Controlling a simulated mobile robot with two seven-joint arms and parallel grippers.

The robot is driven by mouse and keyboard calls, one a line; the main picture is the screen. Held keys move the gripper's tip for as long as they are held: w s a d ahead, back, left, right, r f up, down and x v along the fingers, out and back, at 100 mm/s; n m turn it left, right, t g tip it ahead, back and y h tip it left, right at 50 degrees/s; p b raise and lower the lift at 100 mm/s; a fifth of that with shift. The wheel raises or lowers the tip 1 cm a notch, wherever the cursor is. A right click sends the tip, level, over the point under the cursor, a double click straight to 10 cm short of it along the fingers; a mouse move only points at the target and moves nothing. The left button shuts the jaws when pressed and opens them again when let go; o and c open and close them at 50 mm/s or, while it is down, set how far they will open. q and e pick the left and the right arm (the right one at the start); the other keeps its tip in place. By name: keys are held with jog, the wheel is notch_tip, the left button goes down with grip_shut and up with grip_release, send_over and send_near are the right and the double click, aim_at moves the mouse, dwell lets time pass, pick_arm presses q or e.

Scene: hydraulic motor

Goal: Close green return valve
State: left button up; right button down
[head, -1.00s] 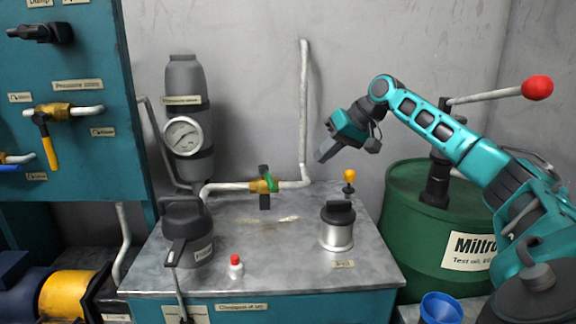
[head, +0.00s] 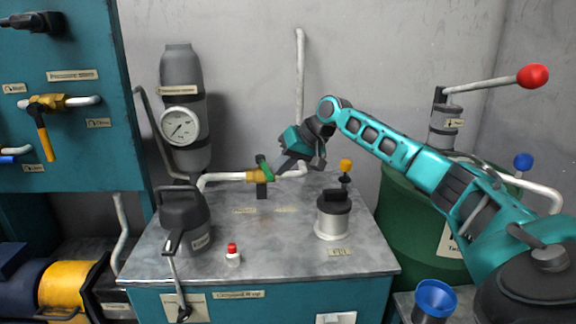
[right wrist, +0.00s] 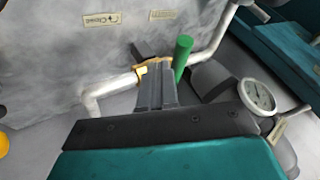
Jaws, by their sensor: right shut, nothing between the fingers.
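The green return valve handle (head: 264,168) sits on a brass valve body (head: 256,177) in the pipe along the back of the metal tank top. In the right wrist view the green handle (right wrist: 183,58) stands just right of my fingertips, with the brass body (right wrist: 150,68) partly hidden behind them. My right gripper (head: 276,170) is shut and empty, its tips close beside the handle on its right. It also shows in the right wrist view (right wrist: 156,80). I cannot tell whether it touches the handle. My left gripper is not in view.
A grey cylinder with a gauge (head: 179,126) stands left of the valve. A green barrel (head: 400,215) is at right.

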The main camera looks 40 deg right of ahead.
pick_arm(q)
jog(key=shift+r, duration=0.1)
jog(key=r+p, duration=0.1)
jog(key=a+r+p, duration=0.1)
jog(key=p, duration=0.1)
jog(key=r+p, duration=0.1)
jog(key=p, duration=0.1)
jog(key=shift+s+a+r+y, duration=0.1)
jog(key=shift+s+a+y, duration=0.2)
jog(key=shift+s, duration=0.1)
pick_arm(e)
jog(key=shift+w+a+m+h, duration=0.2)
jog(key=shift+a+m, duration=0.15)
jog(key=shift+a, duration=0.3)
jog(key=shift+w+a+m+h, duration=0.1)
jog(key=shift+a+m+h, duration=0.1)
jog(key=shift+a+m, duration=0.3)
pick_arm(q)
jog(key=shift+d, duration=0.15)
pick_arm(e)
jog(key=shift+a, duration=0.1)
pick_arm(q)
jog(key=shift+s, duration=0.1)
